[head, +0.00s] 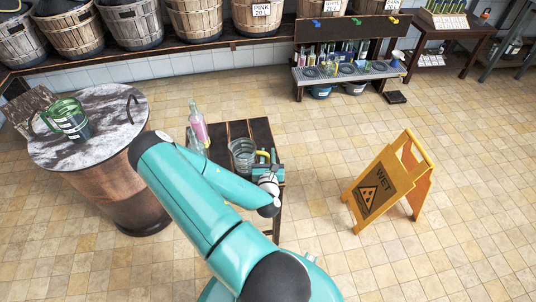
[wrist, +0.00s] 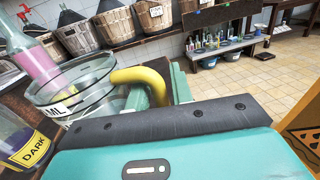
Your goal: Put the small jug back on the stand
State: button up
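A clear glass jug with a yellow handle (head: 242,153) is at the small dark table. It also shows in the wrist view (wrist: 75,88), close at left, with part of a label reading "ML". My gripper (head: 268,158) is at its handle. In the wrist view, the teal fingers (wrist: 160,92) lie on either side of the yellow handle; whether they press on it is unclear. A larger green-handled jug (head: 70,120) stands on the round barrel top. The low stand (head: 340,74) at the back wall has round grey pads and blue, green and yellow markers above.
A pink bottle (head: 199,125) stands beside the jug on the dark table (head: 262,133). A yellow wet-floor sign (head: 385,185) stands on the floor at right. Basketed demijohns (head: 135,22) line the back wall. Open tiled floor lies between table and stand.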

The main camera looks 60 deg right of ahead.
jog(key=shift+o, duration=0.8)
jog(key=shift+r, duration=0.2)
jog(key=v, duration=0.7)
jog(key=shift+s+a, duration=0.15)
jog(key=shift+a, duration=0.05)
